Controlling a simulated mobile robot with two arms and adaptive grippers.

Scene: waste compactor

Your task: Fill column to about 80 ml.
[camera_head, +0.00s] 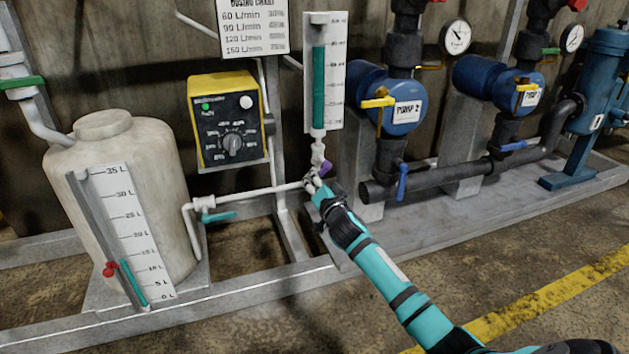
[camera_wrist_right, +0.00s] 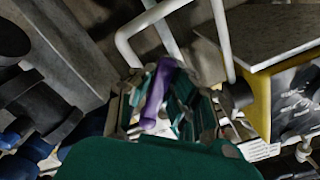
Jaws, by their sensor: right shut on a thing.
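The calibration column (camera_head: 319,85) is a clear upright tube on a white scale plate (camera_head: 336,60) in the head view. Teal liquid fills most of it, its top near an upper mark; the numbers are too small to read surely. Below the column is a valve with a purple handle (camera_head: 326,168). My right gripper (camera_head: 313,182) is at this valve, shut on the purple handle. In the right wrist view the purple handle (camera_wrist_right: 155,92) lies between the fingers of my right gripper (camera_wrist_right: 153,112). My left gripper is not in view.
A white tank (camera_head: 110,150) with a litre scale stands at left. A yellow dosing pump (camera_head: 229,120) with a dial hangs at centre, a teal-handled valve (camera_head: 219,217) below it. Blue pumps (camera_head: 370,95) and dark pipes (camera_head: 425,180) crowd the right. The floor in front is clear.

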